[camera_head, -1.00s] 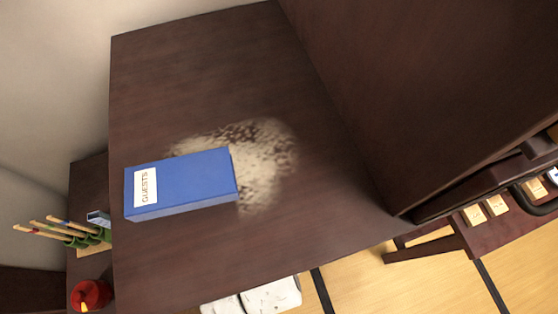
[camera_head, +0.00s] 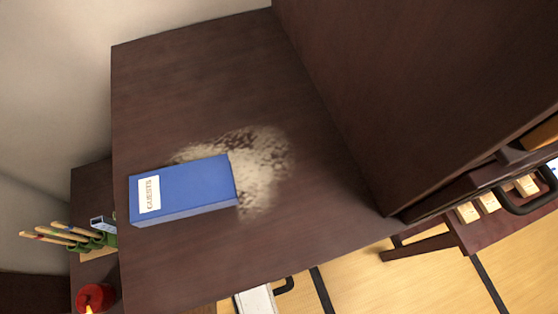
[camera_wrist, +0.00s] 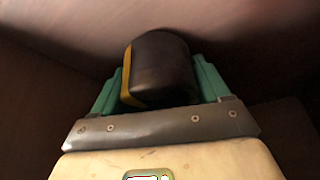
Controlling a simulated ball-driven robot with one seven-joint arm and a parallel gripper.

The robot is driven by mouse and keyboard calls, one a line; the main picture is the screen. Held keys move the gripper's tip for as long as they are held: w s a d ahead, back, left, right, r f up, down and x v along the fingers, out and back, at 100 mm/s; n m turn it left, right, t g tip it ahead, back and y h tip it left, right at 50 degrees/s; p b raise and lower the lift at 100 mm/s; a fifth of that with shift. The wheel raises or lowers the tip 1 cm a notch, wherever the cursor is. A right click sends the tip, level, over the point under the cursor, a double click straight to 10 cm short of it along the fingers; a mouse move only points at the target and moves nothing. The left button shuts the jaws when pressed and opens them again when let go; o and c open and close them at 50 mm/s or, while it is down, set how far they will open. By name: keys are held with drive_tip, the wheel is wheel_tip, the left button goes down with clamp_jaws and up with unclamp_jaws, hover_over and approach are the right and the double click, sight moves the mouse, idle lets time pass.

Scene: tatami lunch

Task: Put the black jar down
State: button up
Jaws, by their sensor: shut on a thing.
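The black jar (camera_wrist: 162,66) shows in the wrist view, with a yellow band along its left side. My gripper (camera_wrist: 160,85) is shut on it, with a green finger on each side of the jar. Dark brown surfaces lie behind and around the jar. I cannot tell whether the jar touches any of them. Neither the jar nor my gripper's fingers can be made out in the head view.
A blue box labelled GUESTS (camera_head: 184,190) lies on the dark wooden top (camera_head: 190,90), beside a pale dusty patch (camera_head: 262,165). A tall dark cabinet side (camera_head: 400,90) rises at the right. A red object (camera_head: 95,297) sits lower left. The back of the top is clear.

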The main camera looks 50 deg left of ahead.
drive_tip(key=o, duration=1.2)
drive_tip(key=shift+f, duration=0.15)
drive_tip(key=shift+c, duration=0.2)
drive_tip(key=v, duration=0.4)
drive_tip(key=shift+r, duration=0.35)
drive_tip(key=s+d, duration=0.3)
drive_tip(key=s+d+b, duration=0.1)
drive_tip(key=s+d, duration=0.1)
drive_tip(key=s+d+b, duration=0.1)
drive_tip(key=s+d, duration=0.2)
drive_tip(key=shift+s+d+r, duration=0.3)
drive_tip(key=shift+s+d, duration=0.05)
